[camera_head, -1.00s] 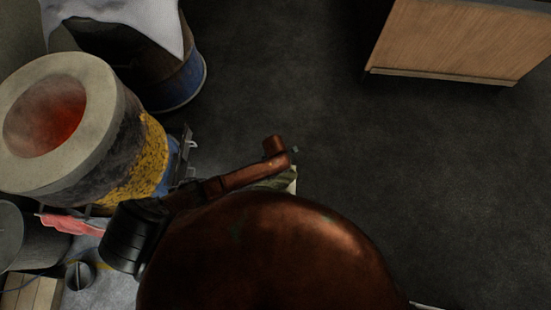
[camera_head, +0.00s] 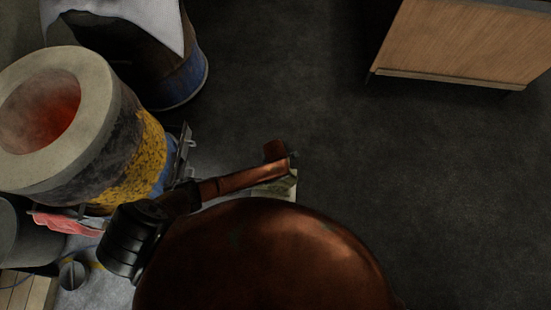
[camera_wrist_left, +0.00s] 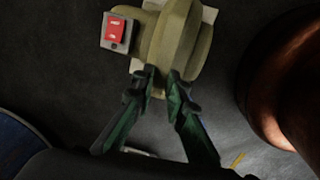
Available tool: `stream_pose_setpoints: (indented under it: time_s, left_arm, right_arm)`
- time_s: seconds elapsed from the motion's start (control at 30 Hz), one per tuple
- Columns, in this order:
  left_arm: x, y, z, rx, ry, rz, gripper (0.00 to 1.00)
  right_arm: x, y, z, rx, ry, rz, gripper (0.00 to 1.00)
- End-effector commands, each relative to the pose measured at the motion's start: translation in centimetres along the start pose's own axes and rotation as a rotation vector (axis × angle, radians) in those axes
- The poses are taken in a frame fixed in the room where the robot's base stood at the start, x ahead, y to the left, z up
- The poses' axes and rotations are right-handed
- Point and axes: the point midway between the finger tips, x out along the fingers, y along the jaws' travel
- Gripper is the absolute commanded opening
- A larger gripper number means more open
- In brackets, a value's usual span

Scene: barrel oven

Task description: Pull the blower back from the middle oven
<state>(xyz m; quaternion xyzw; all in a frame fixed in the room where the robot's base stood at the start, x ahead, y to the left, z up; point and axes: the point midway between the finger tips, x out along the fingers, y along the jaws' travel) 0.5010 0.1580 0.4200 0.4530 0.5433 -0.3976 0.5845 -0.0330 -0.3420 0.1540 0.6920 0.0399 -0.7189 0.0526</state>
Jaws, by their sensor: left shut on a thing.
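The blower is an olive-green rounded housing (camera_wrist_left: 180,42) on a pale plate, with a red switch on a grey box at its left. It fills the top middle of the left wrist view. My left gripper (camera_wrist_left: 162,76) is shut on the blower's near part, its two green-and-black fingers meeting it. In the head view only a pale bit beside the blower (camera_head: 284,187) shows under my arm's end; my gripper is hidden there. A barrel oven (camera_head: 130,150) with a glowing red mouth stands at the left, apart from it. My right gripper is not in view.
A blue-and-brown barrel (camera_head: 185,75) under a white cloth (camera_head: 135,18) stands at the upper left. A wooden cabinet (camera_head: 465,45) is at the upper right. A red cloth (camera_head: 62,223) lies by the oven. The dark floor between oven and cabinet is clear.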

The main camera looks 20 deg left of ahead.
Motion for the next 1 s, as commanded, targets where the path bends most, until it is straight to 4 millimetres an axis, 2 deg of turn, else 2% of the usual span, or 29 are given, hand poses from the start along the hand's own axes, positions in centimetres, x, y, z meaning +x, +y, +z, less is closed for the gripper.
stream_pose_setpoints:
  time_s: [0.03, 0.33, 0.37, 0.63, 0.9, 0.93, 1.0]
  left_arm:
    - [-0.53, 0.58, 0.53, 0.001, -0.011, 0.012, 0.00]
    - [-0.37, 0.52, 0.56, 0.002, -0.012, 0.012, 0.00]
    - [-0.36, 0.51, 0.57, 0.002, -0.012, 0.011, 0.14]
    - [-0.29, 0.41, 0.54, 0.002, -0.011, 0.009, 0.33]
    - [-0.30, 0.41, 0.50, 0.001, -0.011, 0.009, 0.33]
    - [0.20, -0.21, 0.06, 0.000, -0.002, -0.003, 0.33]
    - [0.10, -0.15, 0.08, 0.000, -0.003, -0.002, 0.33]
  right_arm:
    - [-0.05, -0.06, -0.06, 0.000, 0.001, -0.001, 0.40]
    - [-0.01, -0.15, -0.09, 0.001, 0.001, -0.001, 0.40]
    - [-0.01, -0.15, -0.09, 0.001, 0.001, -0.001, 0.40]
    - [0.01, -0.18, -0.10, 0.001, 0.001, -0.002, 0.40]
    - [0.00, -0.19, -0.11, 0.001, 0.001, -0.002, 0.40]
    - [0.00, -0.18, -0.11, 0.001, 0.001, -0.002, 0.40]
    - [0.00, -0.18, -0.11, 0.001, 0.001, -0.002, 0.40]
